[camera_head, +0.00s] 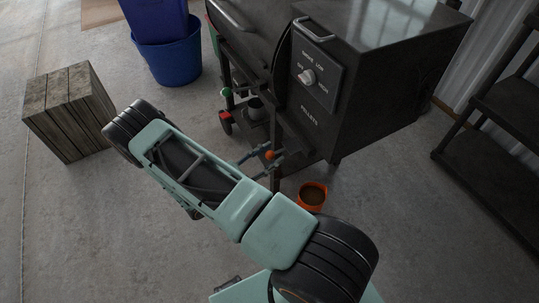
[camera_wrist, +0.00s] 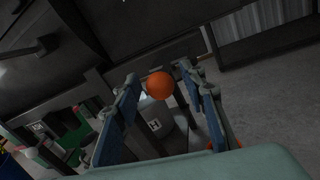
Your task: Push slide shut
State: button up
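A round orange knob (camera_head: 269,155) is on the front underside of a dark pellet grill (camera_head: 349,97), probably the slide's handle. It also shows in the wrist view as an orange ball (camera_wrist: 159,86). My gripper (camera_head: 267,158) reaches toward it from the left, with its fingers apart. In the wrist view, the fingertips of my gripper (camera_wrist: 164,82) stand on either side of the ball, with gaps visible. I cannot tell whether they touch it. The slide itself and how far out it sits are hidden.
An orange bucket (camera_head: 312,196) stands on the floor below the grill. A wooden crate (camera_head: 70,111) and blue bins (camera_head: 171,58) are to the left. Dark shelves (camera_head: 500,130) stand at right. The concrete floor (camera_head: 420,230) in front is clear.

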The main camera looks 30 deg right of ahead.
aim_at(270, 159)
grip_shut()
jog(key=x, duration=0.4)
jog(key=s+x, duration=0.1)
jog(key=x, duration=0.1)
jog(key=shift+d, duration=0.2)
jog(key=shift+o, duration=0.6)
grip_release()
jog(key=shift+d, duration=0.15)
jog(key=v, duration=1.2)
jog(key=shift+s, duration=0.1)
